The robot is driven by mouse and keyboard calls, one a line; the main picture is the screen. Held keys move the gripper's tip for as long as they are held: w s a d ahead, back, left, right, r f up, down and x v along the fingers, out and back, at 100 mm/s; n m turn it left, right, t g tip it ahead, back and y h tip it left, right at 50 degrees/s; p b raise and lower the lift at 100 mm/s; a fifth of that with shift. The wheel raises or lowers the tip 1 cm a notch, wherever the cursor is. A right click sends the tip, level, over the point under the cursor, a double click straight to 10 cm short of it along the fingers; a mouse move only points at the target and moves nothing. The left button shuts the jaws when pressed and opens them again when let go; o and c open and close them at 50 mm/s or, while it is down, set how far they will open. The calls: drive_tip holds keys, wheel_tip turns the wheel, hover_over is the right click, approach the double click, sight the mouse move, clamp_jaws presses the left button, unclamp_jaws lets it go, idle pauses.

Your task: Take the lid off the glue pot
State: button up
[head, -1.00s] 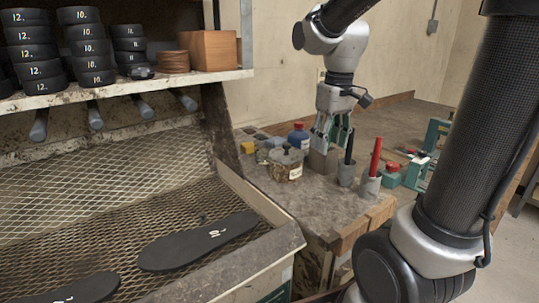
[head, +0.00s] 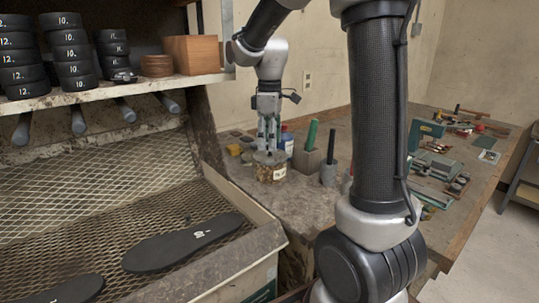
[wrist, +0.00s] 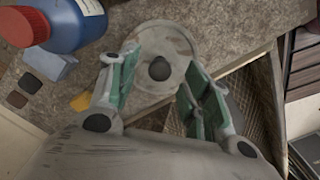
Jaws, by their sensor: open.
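The glue pot (head: 270,174) is a squat, stained jar with a pale label, standing on the workbench near its left end. Its round grey lid (wrist: 176,50) is on it, with a dark round knob (wrist: 159,69) in the middle. My gripper (head: 268,147) is directly above the pot, pointing down. In the wrist view my open gripper (wrist: 158,72) has its green-padded fingers on either side of the knob, apart from it as far as I can see. In the head view the fingers cover much of the lid and its knob.
A blue bottle with a red cap (wrist: 70,22) stands close beside the pot. A block holding a green-handled tool (head: 307,155) and a grey cup (head: 329,172) stand to the right. The mesh tray (head: 100,200) with black soles lies left.

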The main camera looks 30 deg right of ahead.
wheel_tip(320, 180, down, 2)
drive_tip(key=shift+f, duration=0.25)
clamp_jaws()
